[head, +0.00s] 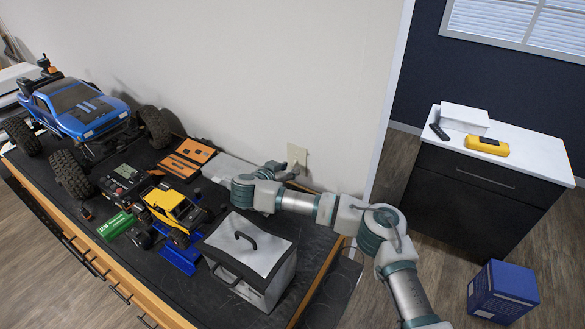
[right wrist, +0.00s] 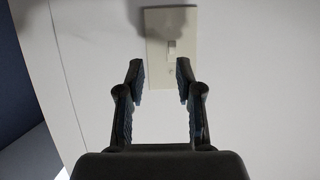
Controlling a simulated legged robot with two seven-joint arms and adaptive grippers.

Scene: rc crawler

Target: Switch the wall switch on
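The wall switch is a beige plate (right wrist: 158,20) with a small rocker (right wrist: 172,48) in its middle, near the top of the right wrist view. In the head view the plate (head: 298,155) sits on the pale wall above the back of the bench. My right gripper (right wrist: 160,76) is open and empty, its two fingers apart and pointing toward the plate. The fingertips appear just below the rocker in the picture; I cannot tell whether they touch the wall. A shadow falls over the plate's top. The rocker's position is too small to read. My left gripper is out of view.
The dark bench (head: 130,262) holds a blue truck (head: 80,108), a yellow crawler (head: 172,208), orange-trimmed panels (head: 187,157) and a grey lidded box (head: 250,250) close beneath my right arm. A cabinet (head: 480,195) and blue box (head: 502,290) stand at right.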

